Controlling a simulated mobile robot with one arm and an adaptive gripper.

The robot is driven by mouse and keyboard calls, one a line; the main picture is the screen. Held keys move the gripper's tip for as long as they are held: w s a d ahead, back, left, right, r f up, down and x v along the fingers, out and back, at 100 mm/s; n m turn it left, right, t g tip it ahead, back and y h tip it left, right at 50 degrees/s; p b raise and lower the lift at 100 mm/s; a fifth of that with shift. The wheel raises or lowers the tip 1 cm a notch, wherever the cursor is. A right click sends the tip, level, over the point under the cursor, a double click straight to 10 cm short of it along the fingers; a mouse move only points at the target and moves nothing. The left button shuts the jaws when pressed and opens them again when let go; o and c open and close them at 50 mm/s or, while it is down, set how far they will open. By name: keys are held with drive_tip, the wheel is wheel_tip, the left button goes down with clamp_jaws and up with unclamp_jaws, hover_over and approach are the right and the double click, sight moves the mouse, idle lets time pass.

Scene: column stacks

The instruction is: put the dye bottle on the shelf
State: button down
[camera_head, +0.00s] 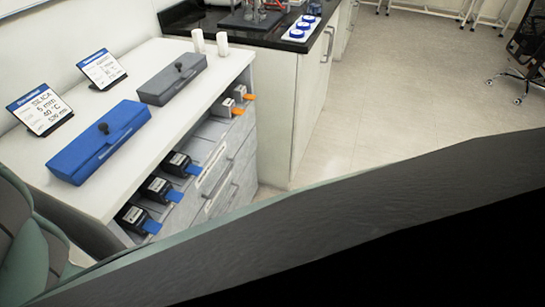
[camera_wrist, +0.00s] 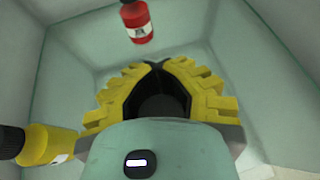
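In the wrist view, a red bottle (camera_wrist: 137,24) with a dark cap and a white label is at the top, beyond my gripper. A yellow bottle (camera_wrist: 42,145) with a black cap lies at the lower left. I cannot tell which one is the dye bottle. Both are inside a pale green, walled space (camera_wrist: 255,70). My gripper (camera_wrist: 157,66), with yellow ridged fingers, has its dark tips together and nothing visible between them. It is apart from the red bottle. In the head view, an open shelf (camera_head: 204,143) runs under the white counter, holding several dark items with blue or orange tabs.
On the white counter (camera_head: 150,62) are a blue case (camera_head: 98,142), a grey case (camera_head: 172,80), two display signs (camera_head: 40,108) and two small white cylinders (camera_head: 222,43). A black-topped bench (camera_head: 255,37) stands behind.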

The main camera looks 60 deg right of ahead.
drive_tip(key=shift+s+f, duration=0.25)
drive_tip(key=shift+f+b, duration=0.2)
drive_tip(key=shift+b, duration=0.1)
drive_tip(key=c, duration=1.1)
unclamp_jaws()
drive_tip(key=shift+c, duration=0.2)
drive_tip(key=shift+r, duration=0.1)
drive_tip(key=shift+r+p, duration=0.15)
drive_tip(key=shift+p, duration=0.15)
drive_tip(key=b+v, duration=0.1)
drive_tip(key=v, duration=0.6)
drive_tip(key=shift+s, duration=0.25)
